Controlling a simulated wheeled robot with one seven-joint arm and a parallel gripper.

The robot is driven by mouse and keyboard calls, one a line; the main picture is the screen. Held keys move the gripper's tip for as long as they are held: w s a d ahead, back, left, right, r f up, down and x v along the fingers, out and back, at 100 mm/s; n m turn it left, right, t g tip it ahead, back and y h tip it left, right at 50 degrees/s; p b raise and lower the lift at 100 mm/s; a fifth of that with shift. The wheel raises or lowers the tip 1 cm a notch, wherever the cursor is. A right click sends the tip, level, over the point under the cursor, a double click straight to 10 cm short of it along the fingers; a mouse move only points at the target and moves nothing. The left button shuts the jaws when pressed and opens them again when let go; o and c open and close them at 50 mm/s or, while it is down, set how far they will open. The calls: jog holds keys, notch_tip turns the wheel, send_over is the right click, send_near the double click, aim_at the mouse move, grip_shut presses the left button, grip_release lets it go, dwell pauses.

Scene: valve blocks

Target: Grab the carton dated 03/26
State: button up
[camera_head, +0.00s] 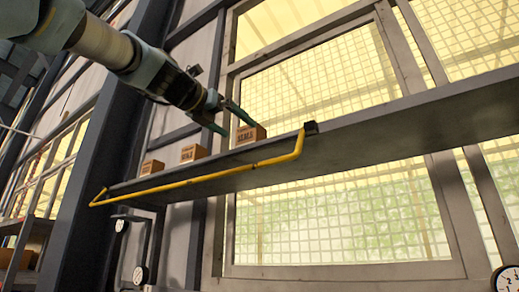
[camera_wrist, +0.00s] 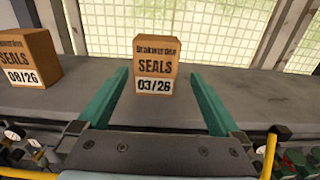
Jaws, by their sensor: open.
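The carton dated 03/26 (camera_wrist: 155,66) is a small brown box marked SEALS, upright on a grey shelf. It stands centred ahead of my open gripper (camera_wrist: 158,92), just beyond or between the ends of the green fingers; I cannot tell how far it is between them. In the head view this carton (camera_head: 250,133) is the rightmost of three on the shelf, with my gripper (camera_head: 229,118) beside it from the upper left. A second SEALS carton dated 08/26 (camera_wrist: 28,58) stands to the left in the wrist view.
Two other cartons (camera_head: 193,153) (camera_head: 152,167) stand to the left. The shelf right of the dated carton is clear. A gridded window is behind.

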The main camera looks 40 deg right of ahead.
aim_at(246, 136)
jog(key=p+x, duration=0.2)
jog(key=x, duration=0.4)
jog(key=shift+w+d, duration=0.25)
jog(key=p+x, duration=0.2)
jog(key=x, duration=0.1)
jog(key=p+x, duration=0.1)
jog(key=shift+w+d+r, duration=0.15)
jog(key=shift+d+r, duration=0.05)
jog(key=shift+r, duration=0.05)
jog(key=shift+w+d+f, duration=0.15)
jog(key=shift+d, duration=0.25)
jog(key=shift+c, duration=0.4)
jog(key=c, duration=1.3)
